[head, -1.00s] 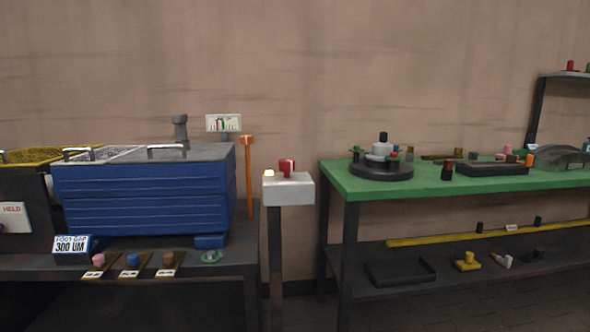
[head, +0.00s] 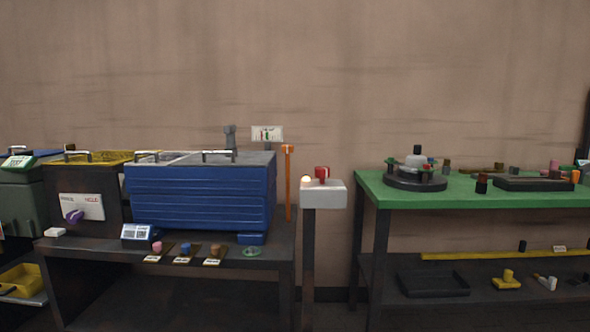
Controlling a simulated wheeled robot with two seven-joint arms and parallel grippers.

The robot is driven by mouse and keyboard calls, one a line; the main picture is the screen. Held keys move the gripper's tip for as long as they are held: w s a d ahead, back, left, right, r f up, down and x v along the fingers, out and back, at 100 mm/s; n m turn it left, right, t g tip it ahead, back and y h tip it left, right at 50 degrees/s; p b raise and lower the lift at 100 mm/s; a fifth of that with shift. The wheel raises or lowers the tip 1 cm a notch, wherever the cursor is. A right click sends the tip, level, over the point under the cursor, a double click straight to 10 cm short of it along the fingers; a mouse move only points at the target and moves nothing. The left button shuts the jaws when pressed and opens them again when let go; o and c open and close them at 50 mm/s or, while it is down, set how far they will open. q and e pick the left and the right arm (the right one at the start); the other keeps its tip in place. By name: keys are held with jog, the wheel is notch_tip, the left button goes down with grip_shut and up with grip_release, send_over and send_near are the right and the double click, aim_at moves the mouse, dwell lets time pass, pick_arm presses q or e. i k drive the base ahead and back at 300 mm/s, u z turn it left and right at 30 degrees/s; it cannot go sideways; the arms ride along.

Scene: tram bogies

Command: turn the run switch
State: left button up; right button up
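A red switch knob (head: 322,172) stands on top of a pale grey control box (head: 323,195), beside a glowing warm lamp (head: 306,181). The box sits on a dark post between the dark bench and the green-topped table. I cannot read any label on it, and the knob's exact setting is too small to tell. Neither of my grippers shows in the head view.
A blue ribbed machine (head: 200,197) stands on the dark bench (head: 170,244) left of the post, with an orange upright (head: 288,185) between. The green table (head: 460,198) at right carries a round dark fixture (head: 415,181). A yellow bin (head: 21,281) is at lower left.

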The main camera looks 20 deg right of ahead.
aim_at(322, 172)
jog(key=u, duration=0.15)
jog(key=i, duration=0.7)
jog(key=z, duration=0.65)
jog(key=i, duration=0.45)
jog(key=z, duration=0.5)
